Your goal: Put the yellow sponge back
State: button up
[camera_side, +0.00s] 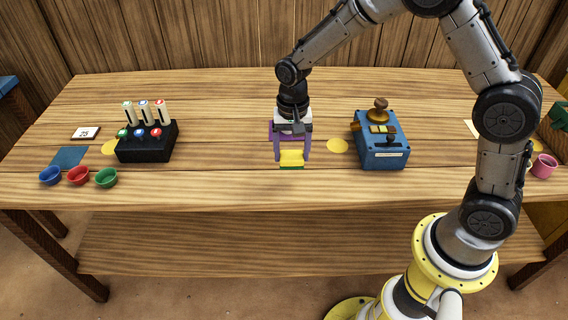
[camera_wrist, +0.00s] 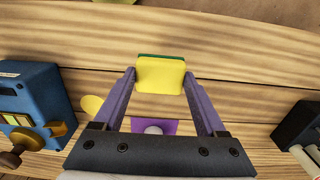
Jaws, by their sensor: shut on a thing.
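The yellow sponge (camera_side: 291,155) has a green layer along its lower side. It shows near the middle of the table in the side view, and at the top centre of the wrist view (camera_wrist: 160,76). My gripper (camera_side: 292,157) points down with its purple fingers shut on the sponge, one on each side, as the wrist view also shows (camera_wrist: 159,77). Whether the sponge touches the table or is just above it, I cannot tell. A purple mat (camera_side: 272,131) lies behind my gripper, partly hidden by it; in the wrist view a pale round thing shows over it.
A blue box (camera_side: 380,158) with a brown knob stands right of my gripper. A black block (camera_side: 146,150) with several white bottles stands to the left, behind blue, red and green cups (camera_side: 78,175). Yellow discs (camera_side: 337,146) lie on the table. Wood between block and gripper is clear.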

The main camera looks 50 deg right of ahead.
aim_at(285, 151)
jog(key=w+f, duration=0.2)
jog(key=shift+w+a+f, duration=0.1)
jog(key=shift+f, duration=0.2)
jog(key=shift+w+f, duration=0.1)
jog(key=shift+f, duration=1.55)
jog(key=shift+f, duration=0.2)
jog(key=o, duration=1.1)
jog(key=shift+o, duration=0.2)
jog(key=shift+r, duration=0.1)
notch_tip(285, 151, up, 12)
jog(key=shift+r, duration=0.2)
